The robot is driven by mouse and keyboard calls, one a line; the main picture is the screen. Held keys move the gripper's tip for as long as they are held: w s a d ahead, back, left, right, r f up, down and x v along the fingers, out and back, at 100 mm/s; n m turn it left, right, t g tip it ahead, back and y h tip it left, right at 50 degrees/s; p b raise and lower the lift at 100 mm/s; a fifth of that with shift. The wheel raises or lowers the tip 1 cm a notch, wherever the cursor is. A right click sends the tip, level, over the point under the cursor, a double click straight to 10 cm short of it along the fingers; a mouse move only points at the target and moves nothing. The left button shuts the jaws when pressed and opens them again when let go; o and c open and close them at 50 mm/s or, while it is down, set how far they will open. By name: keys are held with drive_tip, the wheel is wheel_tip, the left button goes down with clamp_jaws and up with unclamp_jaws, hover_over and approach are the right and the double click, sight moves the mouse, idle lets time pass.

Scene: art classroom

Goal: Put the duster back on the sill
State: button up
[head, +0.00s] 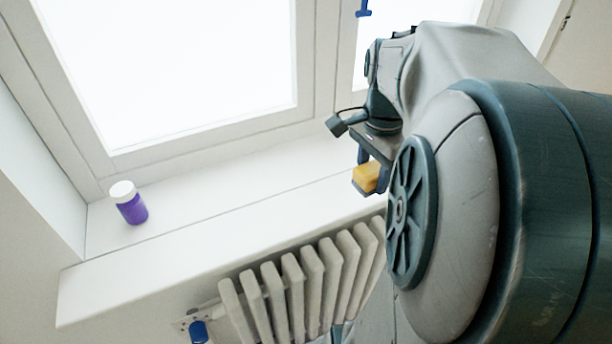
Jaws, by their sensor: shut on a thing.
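The duster (366,178) is a small yellow block with a dark blue-grey underside. It shows in the head view right of the middle, partly covered by my arm. My gripper (372,172) points down and is shut on the duster. The white window sill (215,205) runs from lower left to upper right below the window. The duster appears over the sill's front part near its right visible end. I cannot tell whether it touches the sill or hangs just above it.
A purple jar (130,205) with a white lid stands at the sill's left end. The sill between the jar and my gripper is clear. A white radiator (300,285) is below the sill's front edge, with a blue valve knob (199,331). My arm hides the right side.

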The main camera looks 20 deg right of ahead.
drive_tip(key=shift+m, duration=0.3)
drive_tip(key=p, duration=0.1)
hover_over(323, 195)
wheel_tip(323, 195, down, 7)
drive_tip(key=shift+s+r, duration=0.1)
drive_tip(key=shift+r, duration=0.1)
drive_tip(key=shift+f, duration=2.1)
drive_tip(key=shift+f, duration=0.15)
drive_tip(key=o, duration=1)
drive_tip(key=shift+c, duration=0.2)
